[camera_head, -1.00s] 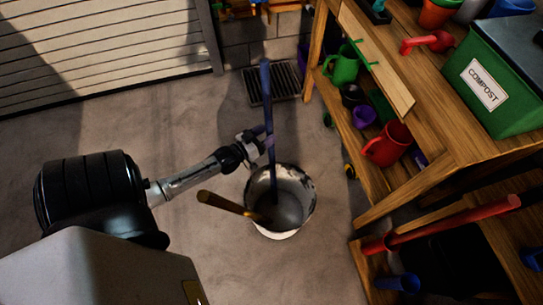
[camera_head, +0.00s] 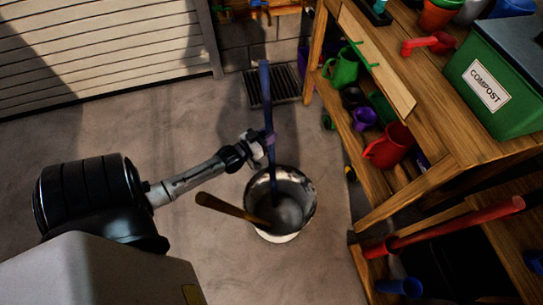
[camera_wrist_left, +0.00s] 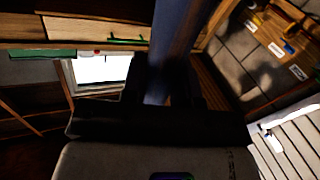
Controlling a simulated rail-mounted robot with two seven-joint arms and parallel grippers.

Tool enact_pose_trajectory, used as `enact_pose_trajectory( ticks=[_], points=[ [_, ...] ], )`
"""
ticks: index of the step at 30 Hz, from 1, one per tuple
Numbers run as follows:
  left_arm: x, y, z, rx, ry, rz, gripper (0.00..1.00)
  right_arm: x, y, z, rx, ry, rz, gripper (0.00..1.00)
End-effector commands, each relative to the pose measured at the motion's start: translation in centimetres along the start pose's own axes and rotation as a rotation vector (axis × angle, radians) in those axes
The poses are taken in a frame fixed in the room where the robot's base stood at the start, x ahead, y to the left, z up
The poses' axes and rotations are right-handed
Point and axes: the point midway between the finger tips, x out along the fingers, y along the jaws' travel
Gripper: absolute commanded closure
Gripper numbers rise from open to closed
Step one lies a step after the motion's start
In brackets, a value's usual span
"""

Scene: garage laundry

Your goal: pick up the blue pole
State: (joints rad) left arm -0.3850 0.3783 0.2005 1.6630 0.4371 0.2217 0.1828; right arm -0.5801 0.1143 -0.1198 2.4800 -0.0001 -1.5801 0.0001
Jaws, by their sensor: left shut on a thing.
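The blue pole (camera_head: 266,95) stands nearly upright in a metal bucket (camera_head: 300,226) on the floor, its lower end inside the bucket. My left gripper (camera_head: 268,140) is shut on the pole, a little above the bucket's rim. In the left wrist view the pole (camera_wrist_left: 176,40) runs up between the dark fingers of the gripper (camera_wrist_left: 160,95). My right gripper is not in view.
A brown pole (camera_head: 222,206) leans out of the same bucket to the left. A wooden shelf (camera_head: 440,120) with pots, watering cans and a green compost bin (camera_head: 500,85) stands at the right. Floor left of the bucket is clear.

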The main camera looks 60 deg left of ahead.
Motion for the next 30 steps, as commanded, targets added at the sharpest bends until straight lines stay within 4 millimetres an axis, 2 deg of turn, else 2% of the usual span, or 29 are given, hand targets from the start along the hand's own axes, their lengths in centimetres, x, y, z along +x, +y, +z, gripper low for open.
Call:
enact_pose_trajectory(
  ticks=[2,17,23,29,30],
  points=[
    [0.0,0.0,0.0,0.000,-0.001,0.000,1.00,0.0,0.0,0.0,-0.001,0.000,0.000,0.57],
    [0.0,0.1,-0.2,0.000,0.000,0.000,1.00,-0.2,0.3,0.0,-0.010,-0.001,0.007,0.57],
    [0.0,0.3,-1.8,0.000,0.001,0.000,1.00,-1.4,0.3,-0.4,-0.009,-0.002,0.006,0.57],
    [0.0,0.9,-4.7,-0.001,0.002,0.001,1.00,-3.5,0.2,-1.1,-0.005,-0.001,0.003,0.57],
    [0.2,1.6,-4.9,-0.005,0.003,0.000,1.00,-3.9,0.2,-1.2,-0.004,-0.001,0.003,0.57]
  ],
)
